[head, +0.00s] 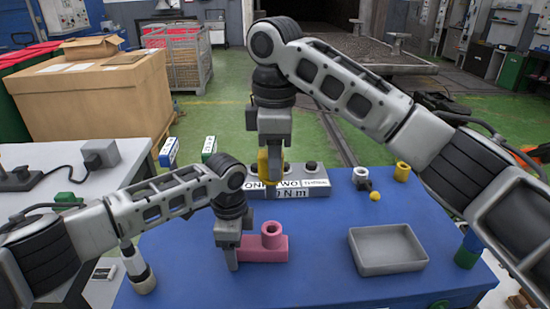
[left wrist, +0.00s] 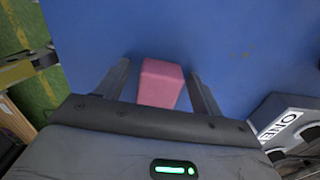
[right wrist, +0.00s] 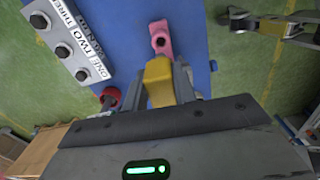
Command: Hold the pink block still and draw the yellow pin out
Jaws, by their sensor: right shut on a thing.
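The pink block (head: 262,247) lies on the blue table, with a round collar and an open hole on top. My left gripper (head: 232,262) reaches down at its left end. In the left wrist view the pink block (left wrist: 160,84) sits between the open fingers (left wrist: 158,88), with gaps on both sides. My right gripper (head: 272,170) is shut on the yellow pin (head: 263,166) and holds it above the table, behind and apart from the block. The right wrist view shows the yellow pin (right wrist: 159,82) between the fingers, and the pink block (right wrist: 160,38) beyond it.
A grey labelled box (head: 312,180) with dark knobs stands behind the right gripper. A grey tray (head: 425,262) sits at right. A yellow cylinder (head: 402,171), a yellow ball (head: 375,196) and a white cup-like part (head: 360,175) stand at the back right. Blue table between block and tray is clear.

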